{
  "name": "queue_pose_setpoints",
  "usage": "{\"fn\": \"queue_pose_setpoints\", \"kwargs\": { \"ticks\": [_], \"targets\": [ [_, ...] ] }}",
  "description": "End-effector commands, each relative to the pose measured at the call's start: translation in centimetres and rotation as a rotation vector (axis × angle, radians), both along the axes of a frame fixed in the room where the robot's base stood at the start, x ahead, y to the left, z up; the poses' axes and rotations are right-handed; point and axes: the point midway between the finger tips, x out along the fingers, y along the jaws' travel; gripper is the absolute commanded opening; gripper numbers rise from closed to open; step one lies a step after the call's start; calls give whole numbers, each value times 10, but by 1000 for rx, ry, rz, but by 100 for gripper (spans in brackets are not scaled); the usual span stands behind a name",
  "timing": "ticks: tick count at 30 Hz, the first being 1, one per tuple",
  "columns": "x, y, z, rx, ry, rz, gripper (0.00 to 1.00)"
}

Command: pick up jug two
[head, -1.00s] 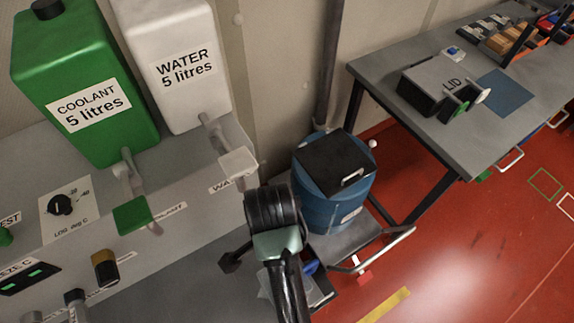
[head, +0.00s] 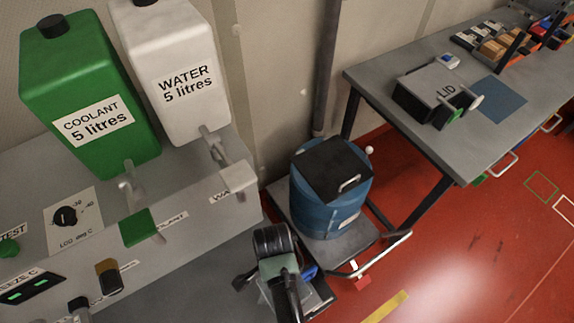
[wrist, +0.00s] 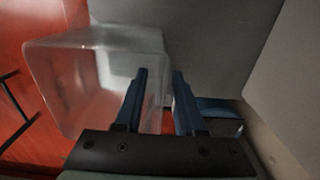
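A clear, open-topped jug (wrist: 75,85) fills the left of the wrist view. No number on it can be read. My gripper (wrist: 160,73) is open, with its two blue fingers apart. The left finger overlaps the jug in the picture and the right finger shows just past its right wall. I cannot tell whether either finger touches it. In the head view, my wrist and arm cover most of the spot at the bottom middle.
The green coolant tank (head: 85,95) and white water tank (head: 175,75) stand above the tap panel at left. A blue drum (head: 330,210) with a black top stands on a trolley behind my arm. A grey table (head: 455,150) stands at right; red floor is open before it.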

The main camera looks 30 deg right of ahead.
Motion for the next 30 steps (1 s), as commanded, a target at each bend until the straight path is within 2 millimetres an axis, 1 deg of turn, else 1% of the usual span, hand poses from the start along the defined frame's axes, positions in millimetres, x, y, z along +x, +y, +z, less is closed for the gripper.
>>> {"fn": "queue_pose_setpoints", "kwargs": {
  "ticks": [3,4,10,30],
  "targets": [
    [0,0,0,0,-1,0,39],
    [0,0,0,0,-1,0,37],
    [0,0,0,0,-1,0,1],
    [0,0,1,0,-1,0,0]
  ]
}}
